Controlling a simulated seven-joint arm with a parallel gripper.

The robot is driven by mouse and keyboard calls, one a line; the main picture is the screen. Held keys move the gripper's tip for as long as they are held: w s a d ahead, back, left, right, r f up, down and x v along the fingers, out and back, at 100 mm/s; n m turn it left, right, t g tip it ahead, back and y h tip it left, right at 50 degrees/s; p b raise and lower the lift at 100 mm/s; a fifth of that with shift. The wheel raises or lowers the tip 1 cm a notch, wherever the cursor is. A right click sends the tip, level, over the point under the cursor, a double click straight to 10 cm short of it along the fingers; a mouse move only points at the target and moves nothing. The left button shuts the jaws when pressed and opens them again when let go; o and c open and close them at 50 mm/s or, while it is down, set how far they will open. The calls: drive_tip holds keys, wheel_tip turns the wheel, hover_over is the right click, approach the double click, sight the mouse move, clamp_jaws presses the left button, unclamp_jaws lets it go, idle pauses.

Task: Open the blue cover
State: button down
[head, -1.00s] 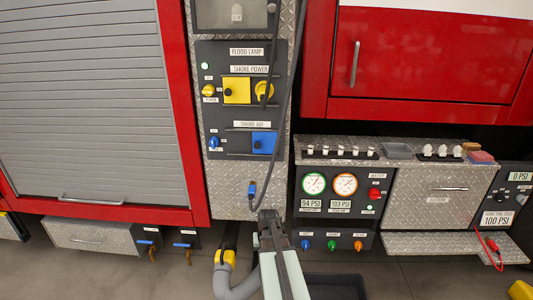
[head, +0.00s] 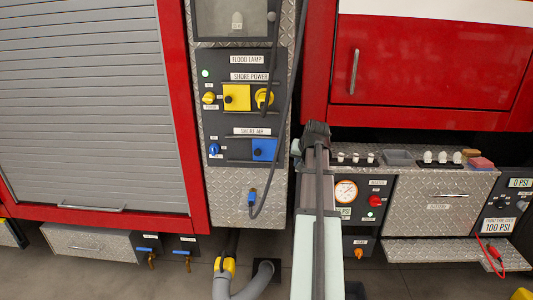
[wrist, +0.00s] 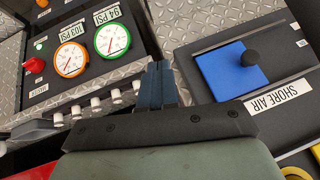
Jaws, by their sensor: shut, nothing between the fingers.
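In the wrist view my gripper's fingers (wrist: 158,84) are together and empty, left of the cover. What lies behind the cover is hidden.
A gauge box (head: 346,191) with a row of white knobs stands right of my arm. A dark cable (head: 283,120) hangs along the panel's right edge to a blue plug (head: 251,197). A yellow cover (head: 237,97) and yellow socket (head: 265,97) sit above.

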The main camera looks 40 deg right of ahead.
wheel_tip(320, 180, up, 6)
drive_tip(key=w+t, duration=0.1)
drive_tip(key=w, duration=0.1)
drive_tip(key=y, duration=0.2)
approach(265, 151)
drive_tip(key=shift+w+a+f, duration=0.85)
drive_tip(key=shift+w+f, duration=0.35)
drive_tip(key=shift+f, duration=1.9)
drive_tip(key=shift+t, duration=0.3)
drive_tip(key=shift+a, duration=0.1)
